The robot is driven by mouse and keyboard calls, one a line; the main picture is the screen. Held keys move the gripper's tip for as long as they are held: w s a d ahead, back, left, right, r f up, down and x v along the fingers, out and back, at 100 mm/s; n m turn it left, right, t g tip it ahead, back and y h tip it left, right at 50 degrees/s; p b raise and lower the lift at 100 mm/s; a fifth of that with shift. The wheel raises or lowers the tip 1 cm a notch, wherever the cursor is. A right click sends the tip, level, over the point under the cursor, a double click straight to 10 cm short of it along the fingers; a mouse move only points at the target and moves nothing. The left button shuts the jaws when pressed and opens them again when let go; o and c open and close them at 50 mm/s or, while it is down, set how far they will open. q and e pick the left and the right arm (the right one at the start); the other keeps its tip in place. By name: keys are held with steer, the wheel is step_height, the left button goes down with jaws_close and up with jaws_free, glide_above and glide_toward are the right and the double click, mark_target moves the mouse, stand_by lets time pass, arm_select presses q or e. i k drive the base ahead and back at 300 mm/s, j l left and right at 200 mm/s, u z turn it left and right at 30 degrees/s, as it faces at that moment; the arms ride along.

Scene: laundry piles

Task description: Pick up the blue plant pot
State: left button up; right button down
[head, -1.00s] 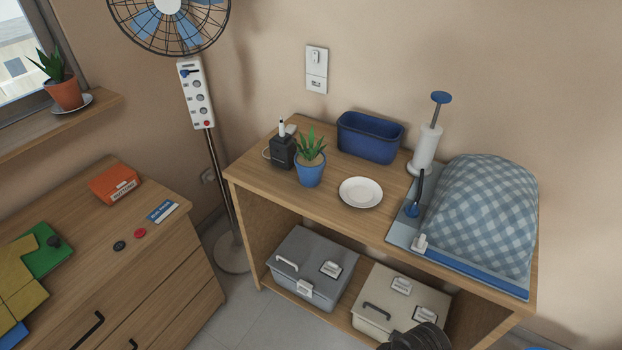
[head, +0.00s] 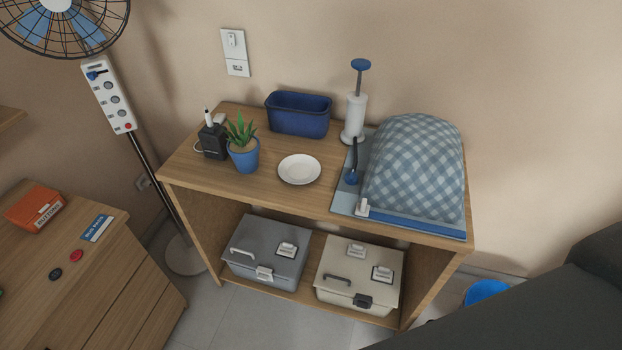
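The blue plant pot (head: 244,160) stands upright on the wooden shelf unit's top, near its left end. A green spiky plant (head: 240,131) grows out of it. The pot's front is unobstructed. Neither of my grippers shows in the head view now.
A black charger (head: 213,142) stands close to the pot's left. A blue bin (head: 299,114) is behind right, a white plate (head: 299,169) to the right. Further right is a checkered cloth mound (head: 415,168). A fan's pole (head: 152,170) stands left; a dark grey shape (head: 510,315) fills the lower right.

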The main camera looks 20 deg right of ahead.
mark_target(244, 149)
steer(key=z, duration=1.65)
steer(key=k+j, duration=0.1)
steer(key=j, duration=0.3)
steer(key=k+j, duration=0.1)
steer(key=j, duration=0.3)
steer(key=k+j, duration=0.1)
steer(key=j, duration=0.3)
steer(key=k+j, duration=0.1)
steer(key=j, duration=0.25)
steer(key=k+j, duration=0.1)
steer(key=j, duration=0.3)
